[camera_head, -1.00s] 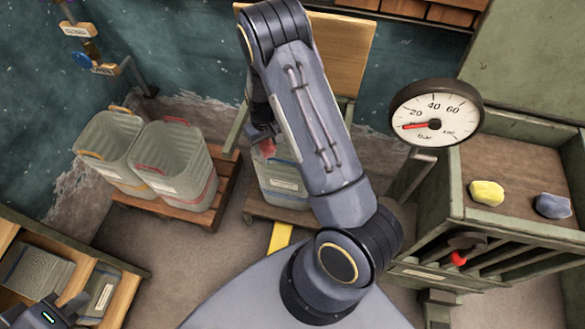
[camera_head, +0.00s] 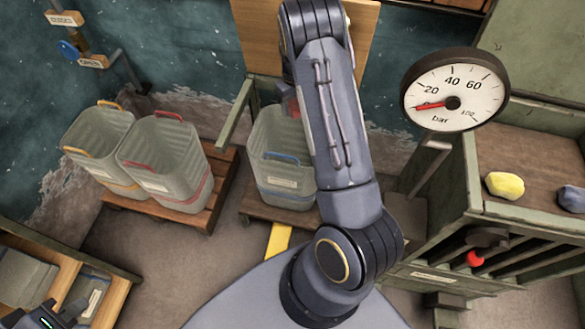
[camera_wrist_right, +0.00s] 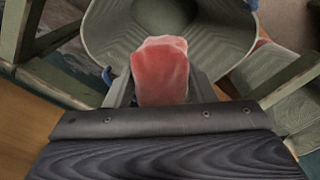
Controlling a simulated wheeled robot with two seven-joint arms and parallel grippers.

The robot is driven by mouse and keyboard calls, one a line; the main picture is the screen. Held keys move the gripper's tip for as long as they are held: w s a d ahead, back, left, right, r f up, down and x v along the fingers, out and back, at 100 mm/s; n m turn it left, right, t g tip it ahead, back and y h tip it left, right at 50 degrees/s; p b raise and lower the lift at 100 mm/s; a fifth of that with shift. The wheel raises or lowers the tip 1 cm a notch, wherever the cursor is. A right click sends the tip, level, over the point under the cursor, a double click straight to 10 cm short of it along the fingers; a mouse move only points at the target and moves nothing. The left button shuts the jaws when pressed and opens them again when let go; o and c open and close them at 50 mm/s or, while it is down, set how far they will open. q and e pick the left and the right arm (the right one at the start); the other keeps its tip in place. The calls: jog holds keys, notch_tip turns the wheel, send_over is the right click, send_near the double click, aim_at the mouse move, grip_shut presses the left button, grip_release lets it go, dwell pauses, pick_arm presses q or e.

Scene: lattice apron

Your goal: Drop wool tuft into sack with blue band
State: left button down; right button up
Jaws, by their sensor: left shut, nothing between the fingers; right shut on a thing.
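The sack with the blue band (camera_head: 280,150) is a translucent grey bin with a blue handle and blue stripe, standing upright at the centre. My right gripper (camera_wrist_right: 160,88) is shut on the wool tuft, a reddish-pink lump (camera_wrist_right: 160,68). In the right wrist view the tuft is in front of the round open mouth of the sack (camera_wrist_right: 110,30). My left gripper (camera_head: 68,314) is shut and empty at the lower left.
Two similar bins, with an orange band (camera_head: 98,140) and a red band (camera_head: 165,160), stand on a wooden pallet to the left. A pressure gauge (camera_head: 453,90) stands at the right by a green bench (camera_head: 525,160) holding a yellow lump (camera_head: 505,185) and a blue-grey lump (camera_head: 573,198).

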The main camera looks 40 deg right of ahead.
jog(key=shift+f+b, duration=0.3)
jog(key=shift+f, duration=0.6)
jog(key=o, duration=1)
jog(key=shift+r, duration=0.1)
notch_tip(320, 180, up, 8)
jog(key=shift+f, duration=0.15)
